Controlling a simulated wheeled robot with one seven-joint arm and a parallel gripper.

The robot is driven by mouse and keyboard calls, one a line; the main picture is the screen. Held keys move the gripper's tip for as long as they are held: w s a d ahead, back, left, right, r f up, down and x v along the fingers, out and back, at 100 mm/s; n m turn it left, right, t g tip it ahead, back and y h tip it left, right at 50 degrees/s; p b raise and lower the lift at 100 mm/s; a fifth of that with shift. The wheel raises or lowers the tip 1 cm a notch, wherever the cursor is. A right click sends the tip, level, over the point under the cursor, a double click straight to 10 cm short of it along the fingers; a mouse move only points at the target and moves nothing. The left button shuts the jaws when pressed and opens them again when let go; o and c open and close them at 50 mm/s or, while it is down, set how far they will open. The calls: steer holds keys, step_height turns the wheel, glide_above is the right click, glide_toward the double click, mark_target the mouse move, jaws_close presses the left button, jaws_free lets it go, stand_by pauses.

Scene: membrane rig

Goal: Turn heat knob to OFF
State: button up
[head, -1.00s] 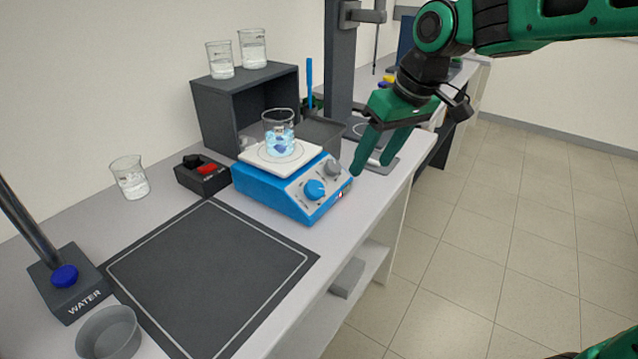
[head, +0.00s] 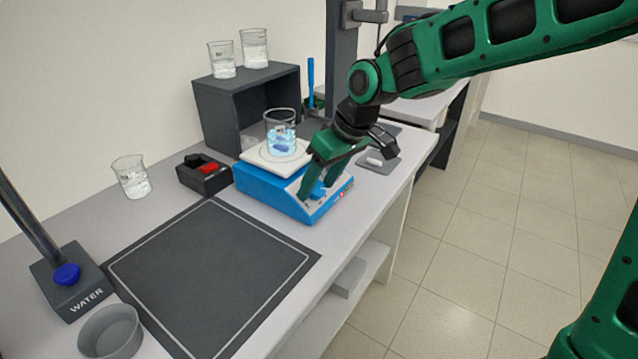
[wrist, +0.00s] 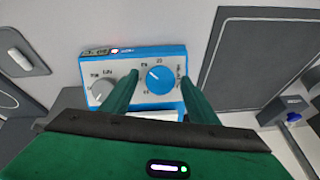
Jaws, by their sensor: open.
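The blue hotplate (head: 268,192) stands on the bench with a beaker (head: 281,134) of blue liquid on its white top. Its front panel carries a large blue knob (wrist: 160,79) and a grey knob (wrist: 101,87). The small labels are too blurred to tell surely which is heat. The blue knob's white pointer aims to the upper left in the wrist view. My gripper (wrist: 158,80) is open, its two green fingers on either side of the blue knob. I cannot tell whether they touch it. In the head view, my gripper (head: 317,191) partly hides the panel.
A dark mat (head: 205,275) lies in front of the hotplate. A black box with a red switch (head: 204,174) stands left of it. A dark shelf box (head: 247,105) is behind. A small pad with a white bar (head: 374,161) lies to the right.

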steer(key=shift+f, duration=0.2)
steer(key=c, duration=1)
steer(key=shift+c, duration=0.2)
steer(key=shift+n, duration=0.3)
steer(key=n, duration=0.3)
steer(key=shift+t+h, duration=0.3)
steer(key=shift+t, duration=0.1)
steer(key=shift+a+n+t, duration=0.1)
steer(key=shift+n+t, duration=0.3)
steer(key=shift+n, duration=1.9)
